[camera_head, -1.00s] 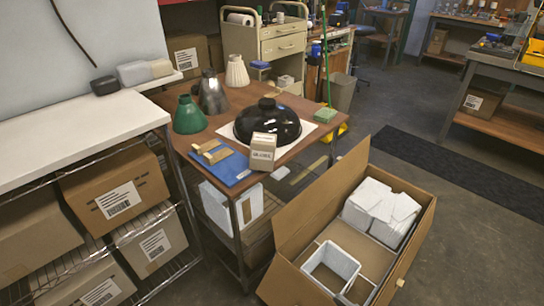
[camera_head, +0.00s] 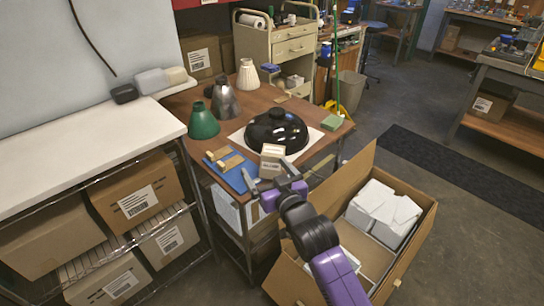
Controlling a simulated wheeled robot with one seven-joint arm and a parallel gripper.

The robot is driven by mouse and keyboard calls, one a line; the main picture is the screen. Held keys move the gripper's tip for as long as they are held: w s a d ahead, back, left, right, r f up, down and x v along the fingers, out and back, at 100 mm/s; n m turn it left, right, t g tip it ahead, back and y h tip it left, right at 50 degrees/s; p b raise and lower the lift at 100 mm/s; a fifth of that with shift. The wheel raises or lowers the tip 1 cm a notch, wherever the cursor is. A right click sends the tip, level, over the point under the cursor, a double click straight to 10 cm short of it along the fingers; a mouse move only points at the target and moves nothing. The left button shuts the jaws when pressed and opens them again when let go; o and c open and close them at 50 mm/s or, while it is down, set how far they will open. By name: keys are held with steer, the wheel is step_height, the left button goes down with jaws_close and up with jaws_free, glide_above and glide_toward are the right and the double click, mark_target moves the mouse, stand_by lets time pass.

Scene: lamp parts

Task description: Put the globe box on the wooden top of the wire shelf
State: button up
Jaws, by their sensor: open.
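The globe box, a small beige carton (camera_head: 272,152) with a printed label, stands upright near the front edge of the brown wooden table, beside the black dome lampshade. My gripper (camera_head: 267,173) is open just in front of the box, with its fingers pointing toward it. The fingers overlap the lower part of the box in the picture, so I cannot tell whether they touch it. The wire shelf unit (camera_head: 75,148) at left has a pale, whitish flat top and cartons on its wire shelves.
The black dome (camera_head: 276,130) sits on a white sheet behind the box. A blue mat (camera_head: 230,178) with wooden pieces lies to its left. A large open carton (camera_head: 405,262) stands on the floor at right. The shelf top is mostly clear; a black object (camera_head: 124,94) lies at its back.

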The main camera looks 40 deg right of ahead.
steer(key=w+d+r+m+g+p, duration=0.2)
steer(key=w+d+r+g+p, duration=0.1)
steer(key=w+d+r, duration=0.6)
steer(key=m+g+y+p, duration=0.1)
steer(key=m+g+y, duration=0.25)
steer(key=g, duration=0.55)
glide_above(273, 151)
steer(key=s+a, duration=0.2)
steer(key=s, duration=0.1)
steer(key=shift+m+h, duration=0.25)
steer(key=shift+h, duration=0.2)
steer(key=f, duration=0.7)
steer(key=shift+w+f, duration=0.25)
steer(key=shift+f, duration=0.1)
steer(key=shift+d+x, duration=0.2)
steer(key=shift+x, duration=3.6)
steer(key=shift+r, duration=0.2)
jaws_close()
